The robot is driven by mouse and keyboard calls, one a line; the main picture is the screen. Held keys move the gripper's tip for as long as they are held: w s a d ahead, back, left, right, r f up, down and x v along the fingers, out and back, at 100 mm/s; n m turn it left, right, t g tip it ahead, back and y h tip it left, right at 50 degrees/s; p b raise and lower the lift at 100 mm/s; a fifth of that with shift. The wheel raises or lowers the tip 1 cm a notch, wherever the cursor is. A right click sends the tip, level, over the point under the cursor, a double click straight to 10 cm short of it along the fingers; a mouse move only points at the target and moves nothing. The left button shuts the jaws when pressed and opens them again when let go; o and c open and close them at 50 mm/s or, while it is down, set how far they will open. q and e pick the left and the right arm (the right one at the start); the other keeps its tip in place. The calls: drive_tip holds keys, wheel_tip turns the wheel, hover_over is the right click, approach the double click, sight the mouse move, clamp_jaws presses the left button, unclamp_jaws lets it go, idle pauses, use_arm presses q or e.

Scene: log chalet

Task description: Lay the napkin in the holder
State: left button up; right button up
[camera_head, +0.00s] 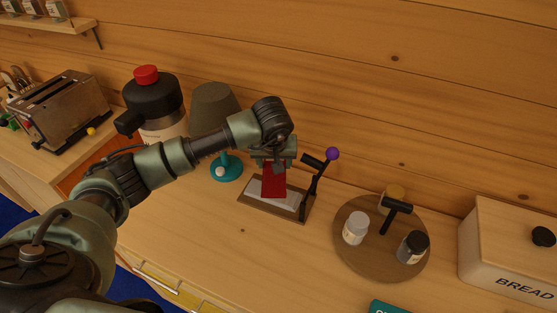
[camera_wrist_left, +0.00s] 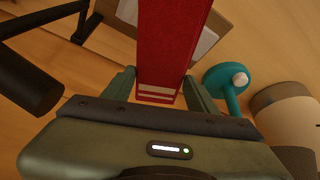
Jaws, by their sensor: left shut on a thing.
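The red napkin (camera_head: 273,181) hangs from my left gripper (camera_head: 273,158), which is shut on its upper end. In the left wrist view the napkin (camera_wrist_left: 172,45) is a long red strip with pale bands near the jaws (camera_wrist_left: 160,98). The holder (camera_head: 270,209) is a flat brown wooden base with a white sheet (camera_head: 288,202) on it. A black arm with a purple ball (camera_head: 333,153) rises at its right side. The napkin is over the holder in the head view; I cannot tell if its lower end touches. My right gripper is not in view.
A lamp with teal base (camera_head: 226,168) and a black jug with red lid (camera_head: 152,99) stand left of the holder. A round wooden tray (camera_head: 381,263) with shakers is to the right, then a bread box (camera_head: 507,262).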

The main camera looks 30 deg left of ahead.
sight(273, 175)
use_arm(q)
drive_tip(key=shift+s+f, duration=0.1)
drive_tip(key=shift+f, duration=0.25)
drive_tip(key=shift+s+f+b, duration=0.15)
drive_tip(key=shift+f+b, duration=0.15)
drive_tip(key=shift+b, duration=0.1)
wheel_tip(273, 175, down, 4)
drive_tip(key=shift+a+r+b, duration=0.1)
drive_tip(key=shift+b, duration=0.9)
drive_tip(key=shift+f+b, duration=0.35)
drive_tip(key=shift+f, duration=0.35)
drive_tip(key=shift+f+b, duration=0.55)
drive_tip(key=shift+f, duration=0.05)
drive_tip(key=o, duration=1.5)
drive_tip(key=shift+o, duration=0.2)
drive_tip(key=shift+r, duration=0.1)
